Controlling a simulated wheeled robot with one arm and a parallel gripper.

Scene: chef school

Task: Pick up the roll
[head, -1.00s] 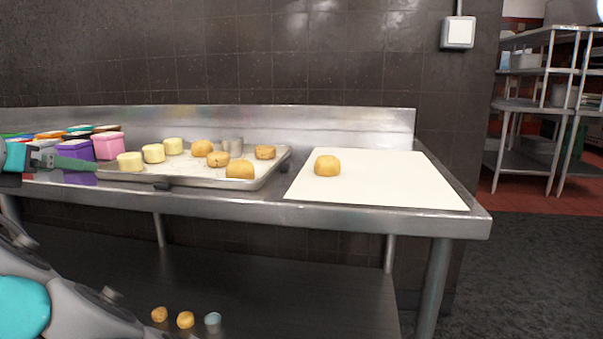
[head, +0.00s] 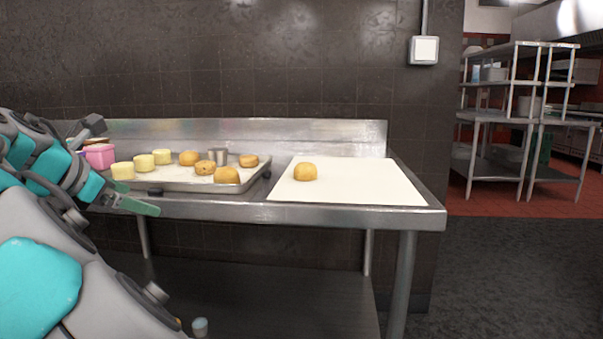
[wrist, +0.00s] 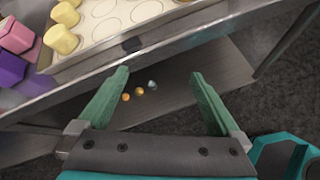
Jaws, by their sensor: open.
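Several golden-brown rolls are in view, and I cannot tell which one is meant. One roll (head: 305,172) sits alone on a white sheet (head: 390,185) at the counter's right. Others, such as a round roll (head: 227,175), lie on a metal tray (head: 262,174) beside pale cylindrical pieces (head: 144,162). In the wrist view, two small orange-brown pieces (wrist: 140,91), possibly rolls, lie on the lower shelf between my fingers' lines of sight, well below them. My gripper (wrist: 161,73) is open and empty, just in front of the counter edge; its green finger shows in the head view (head: 138,206).
The steel counter (head: 340,215) has a raised back edge and a lower shelf (head: 250,290). A small cup (head: 200,326) stands on that shelf. Pink and purple containers (wrist: 8,70) stand left of the tray. Floor to the right is open, with steel racks (head: 495,125) beyond.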

